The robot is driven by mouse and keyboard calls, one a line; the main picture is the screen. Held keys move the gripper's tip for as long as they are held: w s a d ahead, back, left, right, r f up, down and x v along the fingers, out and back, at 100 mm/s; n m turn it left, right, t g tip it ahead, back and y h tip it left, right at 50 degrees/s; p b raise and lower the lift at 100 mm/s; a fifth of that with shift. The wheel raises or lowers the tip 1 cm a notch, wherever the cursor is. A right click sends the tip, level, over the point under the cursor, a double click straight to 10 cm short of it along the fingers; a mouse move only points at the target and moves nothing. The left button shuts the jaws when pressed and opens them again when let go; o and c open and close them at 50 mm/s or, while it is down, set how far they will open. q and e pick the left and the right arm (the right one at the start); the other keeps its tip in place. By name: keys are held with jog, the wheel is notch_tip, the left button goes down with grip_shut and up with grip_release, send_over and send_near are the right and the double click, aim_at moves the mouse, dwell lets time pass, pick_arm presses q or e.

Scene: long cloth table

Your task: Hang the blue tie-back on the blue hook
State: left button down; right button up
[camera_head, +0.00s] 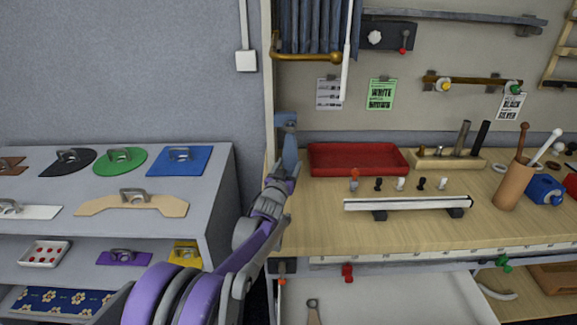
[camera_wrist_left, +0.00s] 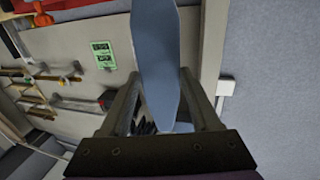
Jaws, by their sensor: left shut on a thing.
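My left gripper (camera_head: 284,170) is raised at the left edge of the workbench, in front of the wall panel's edge. It is shut on a flat blue-grey piece, seemingly the blue tie-back (camera_head: 287,122), which stands up beyond the fingers. In the left wrist view the tie-back (camera_wrist_left: 157,50) is a long flat strip between the two fingers (camera_wrist_left: 162,100), reaching past the top edge. No blue hook can be made out in either view. My right gripper is not in view.
A red tray (camera_head: 357,158) and a white rail (camera_head: 406,202) lie on the workbench (camera_head: 330,232). A grey shelf (camera_head: 222,185) with handled plates stands left.

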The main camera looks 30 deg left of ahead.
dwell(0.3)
pick_arm(q)
jog(key=shift+c, duration=0.2)
grip_release()
jog(key=s+d+f+m+g+h+p, duration=0.1)
jog(key=s+d+f+g+p, duration=0.1)
jog(key=s+d, duration=0.5)
jog(key=s+d+f+m+g+h+p, duration=0.1)
jog(key=s+d+f+g, duration=0.3)
jog(key=s, duration=1.6)
jog(key=s+d+f+m+g+h+p, duration=0.1)
jog(key=s+d+g, duration=0.5)
jog(key=s+d, duration=0.6)
notch_tip(320, 180, down, 3)
jog(key=shift+s+d+h+p, duration=0.15)
jog(key=shift+s+h+p, duration=0.7)
jog(key=shift+s+h, duration=0.2)
